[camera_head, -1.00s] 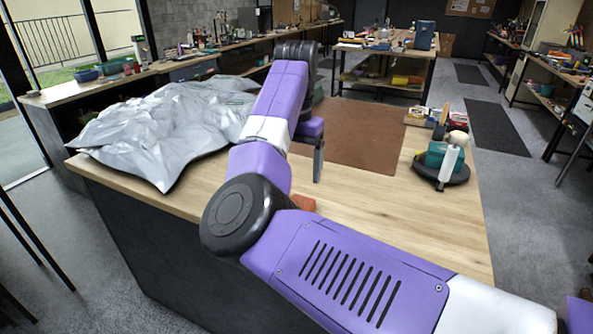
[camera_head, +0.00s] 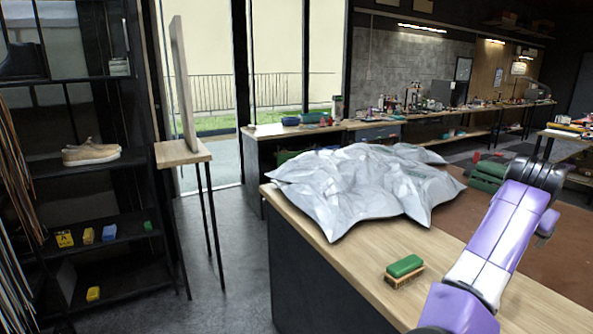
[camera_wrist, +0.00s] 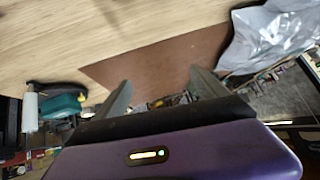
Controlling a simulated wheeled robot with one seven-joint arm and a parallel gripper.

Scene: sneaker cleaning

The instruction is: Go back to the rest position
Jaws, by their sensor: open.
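My gripper (camera_wrist: 162,88) shows in the wrist view with its two fingers apart and nothing between them, over the bench by the brown mat (camera_wrist: 150,68). In the head view my purple arm reaches up at the right, and the fingertips are hidden or cut off there. The wooden workbench (camera_head: 345,262) holds a crumpled silver-grey sheet (camera_head: 345,190) at its left and a green-topped brush (camera_head: 404,266) near its front edge. The sheet also shows at the right of the wrist view (camera_wrist: 262,38).
A dark shelf at the left holds tan shoes (camera_head: 90,152) and small yellow, blue and green items. A small tall-legged table (camera_head: 180,155) stands beside it. Grey floor (camera_head: 235,262) lies open before the workbench. A teal item (camera_wrist: 62,104) and a white bottle (camera_wrist: 30,112) stand on the bench.

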